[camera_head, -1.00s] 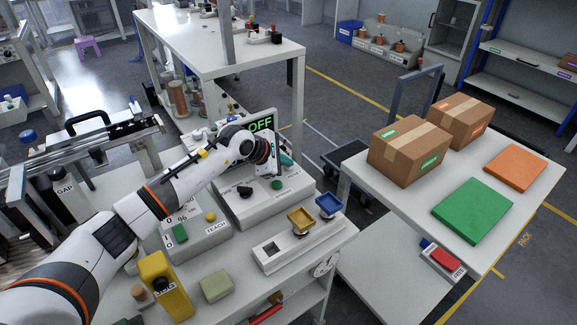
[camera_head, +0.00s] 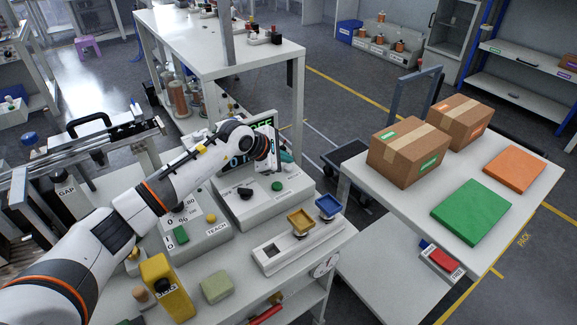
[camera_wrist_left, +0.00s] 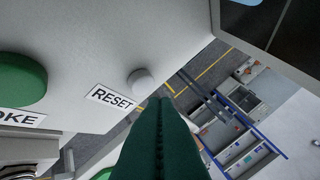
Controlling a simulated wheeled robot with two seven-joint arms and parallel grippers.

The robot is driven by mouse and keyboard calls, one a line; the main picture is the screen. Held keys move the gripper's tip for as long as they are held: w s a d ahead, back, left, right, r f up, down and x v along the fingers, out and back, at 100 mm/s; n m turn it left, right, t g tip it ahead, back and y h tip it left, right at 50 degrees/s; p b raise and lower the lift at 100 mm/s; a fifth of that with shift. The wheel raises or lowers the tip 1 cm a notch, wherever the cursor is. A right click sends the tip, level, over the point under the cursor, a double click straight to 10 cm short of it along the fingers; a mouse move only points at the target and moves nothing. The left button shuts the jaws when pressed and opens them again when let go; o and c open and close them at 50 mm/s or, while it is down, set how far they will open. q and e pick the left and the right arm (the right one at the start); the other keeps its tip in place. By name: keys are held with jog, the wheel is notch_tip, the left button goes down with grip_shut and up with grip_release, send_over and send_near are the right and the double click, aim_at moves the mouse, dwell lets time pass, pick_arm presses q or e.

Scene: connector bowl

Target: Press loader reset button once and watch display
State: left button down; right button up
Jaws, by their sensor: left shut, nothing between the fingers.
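The loader box (camera_head: 246,206) stands on the bench with a green button (camera_head: 277,186) and a black knob on top. Its display (camera_head: 262,124) shows green characters, partly covered by my left arm, so I cannot read them fully. In the left wrist view, a small white round button (camera_wrist_left: 140,82) sits beside a RESET label (camera_wrist_left: 111,97). My left gripper (camera_head: 287,157) is shut and empty at the box's far side. Its dark green fingers (camera_wrist_left: 161,101) end just beside the reset button; I cannot tell whether they touch it. My right gripper is not in view.
A TEACH box (camera_head: 200,240) with green and yellow buttons stands to the left. A white fixture (camera_head: 283,246) with yellow and blue trays is in front. A yellow device (camera_head: 163,285) stands near the front edge. Cartons (camera_head: 408,150) sit on the right table.

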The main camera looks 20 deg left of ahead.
aim_at(285, 172)
pick_arm(q)
jog(key=shift+r+p, duration=1.3)
jog(key=shift+r, duration=1.2)
